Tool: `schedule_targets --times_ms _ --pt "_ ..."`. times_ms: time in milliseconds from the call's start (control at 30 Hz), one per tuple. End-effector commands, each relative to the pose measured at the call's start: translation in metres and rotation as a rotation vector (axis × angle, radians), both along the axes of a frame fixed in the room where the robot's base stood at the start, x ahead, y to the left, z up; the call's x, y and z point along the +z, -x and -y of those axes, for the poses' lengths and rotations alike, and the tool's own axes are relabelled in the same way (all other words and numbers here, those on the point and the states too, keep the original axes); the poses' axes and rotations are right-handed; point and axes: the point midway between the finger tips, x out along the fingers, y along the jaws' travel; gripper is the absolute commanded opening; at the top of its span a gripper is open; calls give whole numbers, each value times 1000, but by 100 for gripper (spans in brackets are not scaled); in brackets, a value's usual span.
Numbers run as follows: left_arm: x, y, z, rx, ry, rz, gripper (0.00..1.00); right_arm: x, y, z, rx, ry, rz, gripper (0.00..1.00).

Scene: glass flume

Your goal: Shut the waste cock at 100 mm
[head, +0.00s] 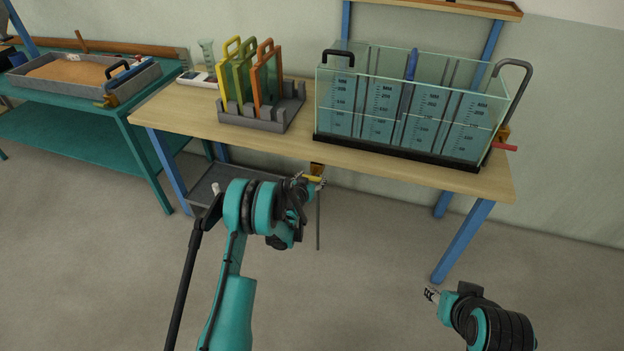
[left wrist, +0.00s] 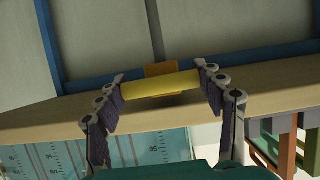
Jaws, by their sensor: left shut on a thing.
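The waste cock shows under the bench's front edge, with a brass body (head: 317,168) and a yellow lever (left wrist: 160,85). My left gripper (head: 312,181) is shut on the lever; in the left wrist view its finger pads press on the lever's two ends. The lever lies roughly crosswise there. The glass flume (head: 400,95) stands on the bench, holding bluish water behind several printed scales. The exact level is too small to read. My right gripper (head: 431,294) hangs low at the right, away from the bench; its jaws are too small to judge.
A grey rack (head: 258,122) with yellow, green and orange framed plates stands left of the flume. A grey pipe (head: 522,85) and a red handle (head: 505,147) are at its right end. A teal bench with a sand tray (head: 85,75) is far left. Floor in front is clear.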

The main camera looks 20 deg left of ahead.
Motion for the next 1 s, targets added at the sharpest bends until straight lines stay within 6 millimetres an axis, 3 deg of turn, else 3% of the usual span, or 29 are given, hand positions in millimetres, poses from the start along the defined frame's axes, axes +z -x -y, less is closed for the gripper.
schedule_targets --times_ms 367,400,467,833,1000 --pt "0 0 0 -1 -42 1 39 0 0 0 0 0 0 41" --pt "0 0 0 -1 -42 1 73 0 0 0 0 0 0 41" --pt "0 0 0 -1 -41 1 89 0 0 0 0 0 0 41" --pt "1 2 0 0 -39 1 90 0 0 0 0 0 0 41" --pt "9 21 -1 0 -39 1 90 0 0 0 0 0 0 41"
